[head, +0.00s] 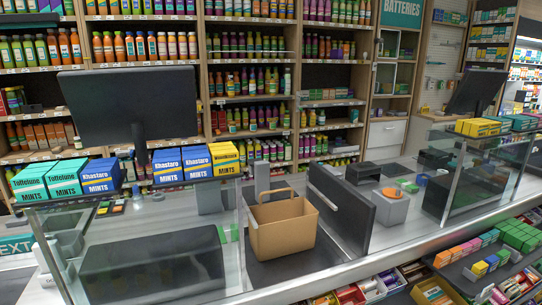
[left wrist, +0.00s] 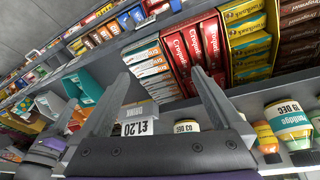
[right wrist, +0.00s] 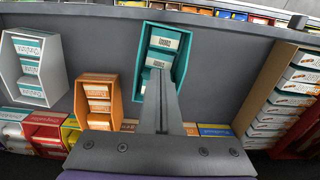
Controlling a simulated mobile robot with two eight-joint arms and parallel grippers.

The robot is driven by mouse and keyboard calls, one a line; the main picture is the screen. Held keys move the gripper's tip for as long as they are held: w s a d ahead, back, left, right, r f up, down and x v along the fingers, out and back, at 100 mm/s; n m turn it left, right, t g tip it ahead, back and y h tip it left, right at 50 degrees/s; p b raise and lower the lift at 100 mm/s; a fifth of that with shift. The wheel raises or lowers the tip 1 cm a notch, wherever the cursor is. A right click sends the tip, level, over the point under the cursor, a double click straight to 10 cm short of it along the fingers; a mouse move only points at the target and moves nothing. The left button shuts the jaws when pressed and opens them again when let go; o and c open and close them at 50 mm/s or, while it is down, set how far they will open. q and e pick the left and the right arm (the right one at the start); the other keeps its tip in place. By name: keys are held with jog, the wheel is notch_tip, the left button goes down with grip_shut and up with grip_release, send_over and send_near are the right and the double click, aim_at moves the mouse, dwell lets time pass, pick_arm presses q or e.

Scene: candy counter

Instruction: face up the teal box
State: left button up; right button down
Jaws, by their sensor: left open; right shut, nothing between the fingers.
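In the right wrist view a teal open-fronted box (right wrist: 184,66) holds white-and-teal packs (right wrist: 165,40) at its upper part, with part of another lower down. My right gripper (right wrist: 155,72) is shut and empty. Its fingertips overlap the lower front of this box, hiding part of its contents; I cannot tell whether they touch. In the left wrist view a teal box (left wrist: 88,84) shows at left, apart from my left gripper (left wrist: 160,76), which is open and empty in front of shelf goods. Neither gripper shows in the head view, where teal mints boxes (head: 68,171) stand on the counter glass.
In the right wrist view an orange box (right wrist: 98,98) and a white box (right wrist: 32,65) stand left of the teal one; stacked cartons (right wrist: 290,85) stand at right. A tan basket (head: 282,228) sits on the counter. A price label (left wrist: 138,118) shows near my left fingers.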

jog(key=r+p, duration=0.2)
jog(key=r, duration=0.1)
jog(key=s+r+p, duration=0.1)
jog(key=r, duration=0.1)
jog(key=shift+d+r+p, duration=0.2)
jog(key=shift+r+p, duration=0.05)
jog(key=shift+p, duration=0.05)
